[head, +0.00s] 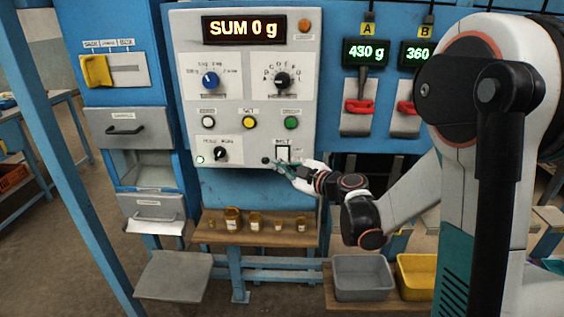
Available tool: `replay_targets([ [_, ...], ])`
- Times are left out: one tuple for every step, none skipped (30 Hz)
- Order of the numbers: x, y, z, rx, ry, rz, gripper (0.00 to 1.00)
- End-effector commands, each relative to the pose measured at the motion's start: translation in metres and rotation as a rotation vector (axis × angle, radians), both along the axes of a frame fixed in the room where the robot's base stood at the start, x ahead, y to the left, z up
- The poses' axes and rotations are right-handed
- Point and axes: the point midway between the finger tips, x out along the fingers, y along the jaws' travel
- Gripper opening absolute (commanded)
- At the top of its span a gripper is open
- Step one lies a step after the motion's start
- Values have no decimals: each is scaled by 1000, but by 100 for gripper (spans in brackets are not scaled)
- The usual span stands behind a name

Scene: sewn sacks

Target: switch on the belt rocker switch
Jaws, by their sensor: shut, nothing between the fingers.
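The belt rocker switch (283,152) is a small switch on a white plate at the lower right of the grey control panel, under a label that seems to read BELT. My gripper (277,165) reaches in from the right and its shut fingertips are at the lower edge of the switch plate. The fingers hold nothing. I cannot tell whether the tips touch the switch or which way the rocker is tipped. A small dark lamp (265,160) sits just left of the switch.
The panel (245,85) also bears a blue knob (210,80), black knobs, and white, yellow and green buttons. Red handles (358,106) are to the right. Below, a wooden shelf (215,237) holds several small jars. Grey (362,291) and yellow bins stand lower right.

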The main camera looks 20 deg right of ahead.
Motion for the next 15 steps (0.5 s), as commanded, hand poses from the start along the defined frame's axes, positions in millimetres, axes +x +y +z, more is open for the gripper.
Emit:
replay_targets([
  [6,-2,-2,0,0,0,0],
  [9,-3,-2,0,0,0,0],
  [12,-4,-3,0,0,0,0],
  [14,-5,-3,0,0,0,0],
  [16,-5,-3,0,1,1,0],
  [18,-6,-3,0,1,1,0],
  [20,-6,-3,0,1,1,0],
  [21,-7,-3,0,1,1,0],
  [22,-7,-4,0,0,1,0],
  [23,-7,-4,0,0,1,0],
  [23,-8,-4,0,0,1,0],
  [24,-8,-4,0,0,1,0],
  [24,-8,-4,0,0,1,0],
  [24,-8,-4,0,0,1,0],
  [24,-8,-3,0,0,1,0],
])
